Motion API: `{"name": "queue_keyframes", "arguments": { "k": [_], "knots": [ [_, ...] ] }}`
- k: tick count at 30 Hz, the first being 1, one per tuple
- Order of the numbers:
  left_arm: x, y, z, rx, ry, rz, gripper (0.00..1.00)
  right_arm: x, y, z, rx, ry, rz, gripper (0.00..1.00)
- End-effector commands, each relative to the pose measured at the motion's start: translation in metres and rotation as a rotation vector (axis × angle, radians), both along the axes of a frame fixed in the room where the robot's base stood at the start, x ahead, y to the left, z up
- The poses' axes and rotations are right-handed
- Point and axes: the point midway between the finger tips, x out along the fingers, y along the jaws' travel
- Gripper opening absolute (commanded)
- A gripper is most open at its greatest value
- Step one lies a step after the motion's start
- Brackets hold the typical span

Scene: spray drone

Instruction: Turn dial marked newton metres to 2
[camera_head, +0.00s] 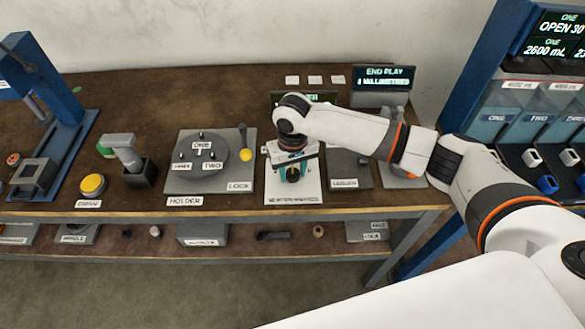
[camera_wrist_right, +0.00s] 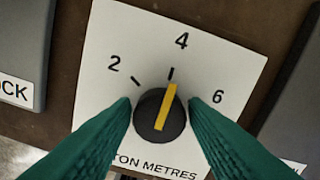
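The dial (camera_wrist_right: 160,115) is a round black knob with a yellow pointer bar on a white plate (camera_wrist_right: 225,60) marked 2, 4 and 6. Its pointer is at the 4 mark. The lettering below ends in "TON METRES" and is partly hidden by my fingers. My right gripper (camera_wrist_right: 161,101) is open, with its green fingertips on either side of the knob; whether they touch it I cannot tell. In the head view my right gripper (camera_head: 293,174) is over the white plate (camera_head: 283,190) and covers most of the dial. My left gripper is not in view.
A plate labelled HOLDER and LOCK (camera_head: 180,185) with a round turntable and a yellow-knobbed lever stands left of the dial. A dark box (camera_head: 350,170) is close on the right.

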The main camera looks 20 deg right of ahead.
Motion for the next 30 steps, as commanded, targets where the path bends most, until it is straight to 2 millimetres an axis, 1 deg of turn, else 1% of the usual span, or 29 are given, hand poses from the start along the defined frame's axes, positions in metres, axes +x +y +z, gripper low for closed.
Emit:
{"name": "queue_keyframes", "arguments": {
  "k": [1,5,6,11,17,23,30],
  "knots": [
    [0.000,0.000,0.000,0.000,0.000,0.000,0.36,0.000,0.000,0.000,0.000,0.000,0.000,0.32],
    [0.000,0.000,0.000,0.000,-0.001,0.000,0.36,0.000,0.000,0.000,0.000,0.000,0.000,0.10],
    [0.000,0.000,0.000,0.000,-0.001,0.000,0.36,0.000,0.000,0.000,0.000,0.000,0.000,0.08],
    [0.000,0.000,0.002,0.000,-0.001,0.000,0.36,0.000,0.000,0.001,0.000,0.000,0.009,0.08],
    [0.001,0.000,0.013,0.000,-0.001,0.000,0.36,0.000,0.001,0.003,0.001,0.002,0.072,0.08],
    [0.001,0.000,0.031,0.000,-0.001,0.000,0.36,-0.001,0.001,0.005,0.001,0.004,0.207,0.08],
    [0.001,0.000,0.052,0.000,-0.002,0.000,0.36,-0.001,0.001,0.005,0.001,0.004,0.429,0.08]
  ]
}}
